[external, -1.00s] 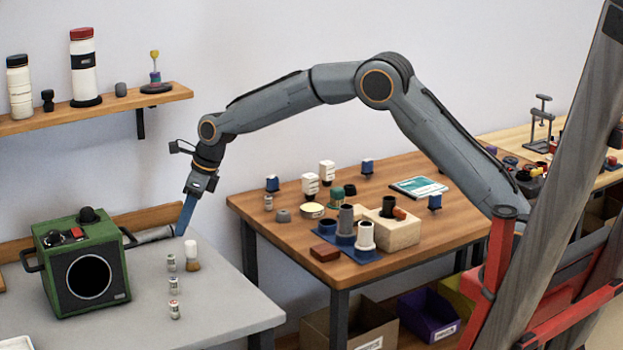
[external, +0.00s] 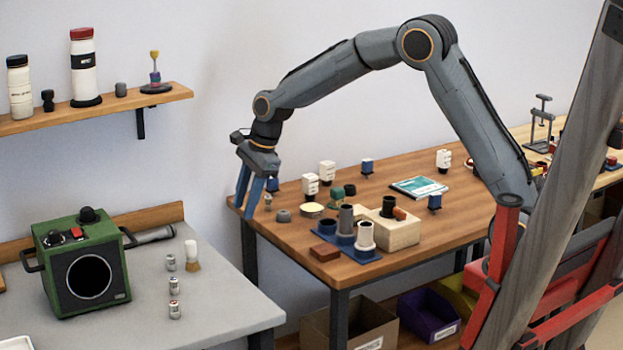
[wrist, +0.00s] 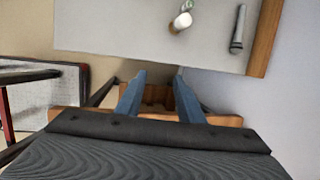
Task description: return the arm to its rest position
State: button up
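My gripper (external: 247,196) hangs fingers down from my bent arm, in front of the left edge of the wooden table in the external view. Its two blue fingers are apart with nothing between them. In the wrist view my gripper (wrist: 155,95) also shows both fingers spread and empty. My arm arches up and over the wooden table (external: 400,258), with its elbow high.
The grey bench (external: 215,300) at left holds a green speaker box (external: 84,262), a microphone (external: 153,236), a brush (external: 192,256) and several small batteries (external: 174,286). The wooden table carries many small parts. A shelf (external: 100,112) hangs at upper left.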

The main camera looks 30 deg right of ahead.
jog(key=s+d+r+n+g+h+p, duration=0.1)
jog(key=s+d+r+n+p, duration=0.15)
jog(key=s+d+n, duration=1.2)
jog(key=s+d+f+n+h, duration=0.1)
jog(key=s+d+f, duration=0.1)
jog(key=s+d, duration=0.35)
jog(key=s+d+f+n+g, duration=0.1)
jog(key=s+d+f, duration=0.2)
jog(key=s+d, duration=0.25)
jog(key=s+d+f+n+h, duration=0.1)
jog(key=s+d+f, duration=0.1)
jog(key=s+d, duration=0.3)
jog(key=w+d+f+b, duration=0.1)
jog(key=d+f+b, duration=0.2)
jog(key=b, duration=0.6)
jog(key=shift+w+d+f+m, duration=0.35)
jog(key=shift+f+m, duration=0.1)
jog(key=shift+f, duration=0.5)
jog(key=shift+s, duration=0.1)
jog(key=shift+o, duration=0.2)
